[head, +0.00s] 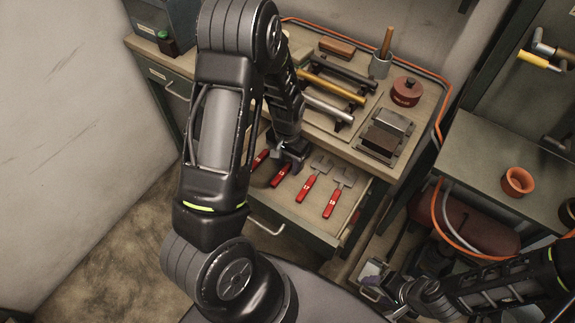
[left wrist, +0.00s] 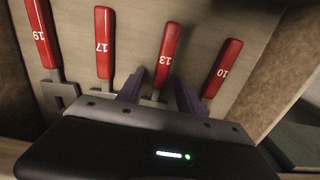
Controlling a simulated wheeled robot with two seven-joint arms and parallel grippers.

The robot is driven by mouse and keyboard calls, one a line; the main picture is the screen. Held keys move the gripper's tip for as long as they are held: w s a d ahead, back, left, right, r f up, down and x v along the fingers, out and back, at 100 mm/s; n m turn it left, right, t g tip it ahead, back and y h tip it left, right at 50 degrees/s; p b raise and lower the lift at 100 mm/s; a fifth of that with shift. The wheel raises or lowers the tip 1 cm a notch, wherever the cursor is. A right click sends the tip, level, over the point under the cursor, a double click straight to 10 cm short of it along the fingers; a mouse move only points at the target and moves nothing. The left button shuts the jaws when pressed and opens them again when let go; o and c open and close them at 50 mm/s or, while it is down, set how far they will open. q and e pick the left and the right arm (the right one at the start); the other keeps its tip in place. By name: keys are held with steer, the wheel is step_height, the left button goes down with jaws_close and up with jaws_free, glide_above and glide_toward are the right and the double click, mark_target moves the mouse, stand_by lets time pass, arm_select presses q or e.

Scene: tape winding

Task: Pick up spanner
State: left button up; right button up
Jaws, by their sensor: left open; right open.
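Several red-handled spanners lie side by side in the open drawer (head: 252,199). In the left wrist view they are spanner 19 (left wrist: 40,32), spanner 17 (left wrist: 104,45), spanner 13 (left wrist: 166,53) and spanner 10 (left wrist: 221,68). In the head view, spanner 17 (head: 307,187) and spanner 19 (head: 332,203) are clear, while the heads of the other two are hidden by my left gripper (head: 287,158). The left gripper (left wrist: 160,85) is open, its purple fingers on either side of spanner 13's lower part. Contact cannot be told. My right gripper (head: 385,290) is open and empty, low at the right.
The workbench top (head: 335,147) above the drawer holds bars on a rack, a red lidded pot (head: 406,91) and a grey cup (head: 380,66). A second bench at the right carries an orange pot (head: 518,181). The drawer walls stand close around the spanners.

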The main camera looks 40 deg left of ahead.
arm_select(q)
steer(key=shift+f, duration=0.2)
steer(key=shift+c, duration=0.3)
jaws_close()
stand_by(0.4)
